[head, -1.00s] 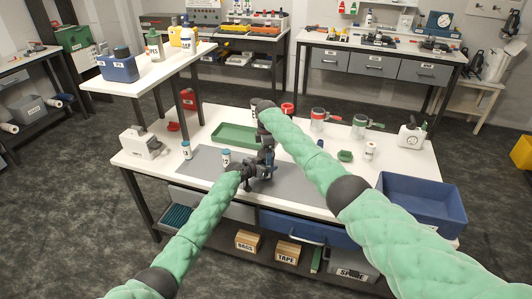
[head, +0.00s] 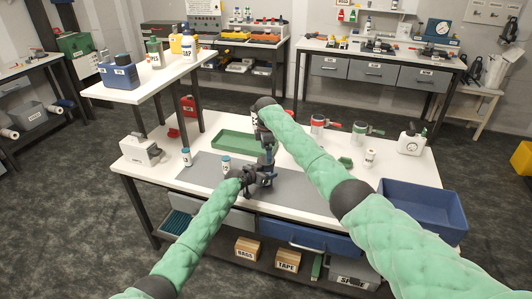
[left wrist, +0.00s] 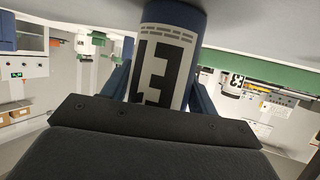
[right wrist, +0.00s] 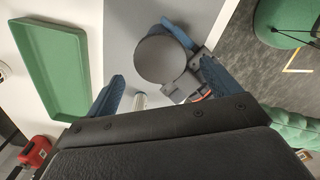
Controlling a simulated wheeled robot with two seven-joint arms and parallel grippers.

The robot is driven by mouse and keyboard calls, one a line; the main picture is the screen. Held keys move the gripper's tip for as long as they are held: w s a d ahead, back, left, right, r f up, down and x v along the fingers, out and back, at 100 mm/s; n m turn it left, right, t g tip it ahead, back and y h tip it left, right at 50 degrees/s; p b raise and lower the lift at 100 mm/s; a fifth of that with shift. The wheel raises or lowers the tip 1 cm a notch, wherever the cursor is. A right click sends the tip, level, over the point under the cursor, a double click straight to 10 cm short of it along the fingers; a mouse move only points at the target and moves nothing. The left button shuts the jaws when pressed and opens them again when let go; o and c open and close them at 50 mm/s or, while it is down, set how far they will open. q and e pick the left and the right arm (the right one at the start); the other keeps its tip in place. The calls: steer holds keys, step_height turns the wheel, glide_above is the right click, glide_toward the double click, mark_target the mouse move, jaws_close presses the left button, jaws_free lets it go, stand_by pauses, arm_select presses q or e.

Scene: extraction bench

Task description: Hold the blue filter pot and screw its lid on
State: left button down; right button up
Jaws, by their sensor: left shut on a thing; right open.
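The blue filter pot (left wrist: 172,22) stands between the blue fingers of my left gripper (left wrist: 161,92), with a white label with large black characters facing the left wrist camera. In the head view my left gripper (head: 262,177) holds it above the grey mat. My right gripper (right wrist: 160,92) is open over the pot, its fingers apart. Below it the right wrist view shows a round dark grey top (right wrist: 160,58), apart from the right fingers. I cannot tell whether this is the lid seated or how tight it is. My right arm hides part of the pot in the head view.
A green tray (head: 222,147) lies behind the grey mat (head: 205,172). Small white bottles (head: 186,157) stand at the left of the bench. A blue bin (head: 440,222) sits at the right end.

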steer(key=shift+r, duration=0.1)
steer(key=shift+w+r, duration=0.15)
steer(key=shift+r, duration=0.1)
steer(key=shift+t+h, duration=0.3)
steer(key=shift+h, duration=0.1)
steer(key=d+r, duration=0.1)
steer(key=w+d+r, duration=0.1)
steer(key=r, duration=0.1)
steer(key=shift+w+d+r, duration=0.3)
steer(key=shift+w+d, duration=0.1)
steer(key=shift+r+n, duration=0.15)
steer(key=shift+n, duration=0.25)
steer(key=shift+s+a+f+n+y, duration=0.15)
steer(key=shift+s+a+f+n, duration=0.15)
steer(key=shift+s+a+n, duration=0.25)
steer(key=shift+s+a+f+n+y, duration=0.15)
steer(key=shift+s+a+f+n, duration=0.2)
steer(key=shift+a, duration=0.3)
steer(key=shift+s+a+r+n+g, duration=0.1)
steer(key=shift+s+a+n+g, duration=0.05)
steer(key=shift+n+g, duration=0.2)
steer(key=shift+f, duration=4.05)
steer(key=shift+c, duration=0.4)
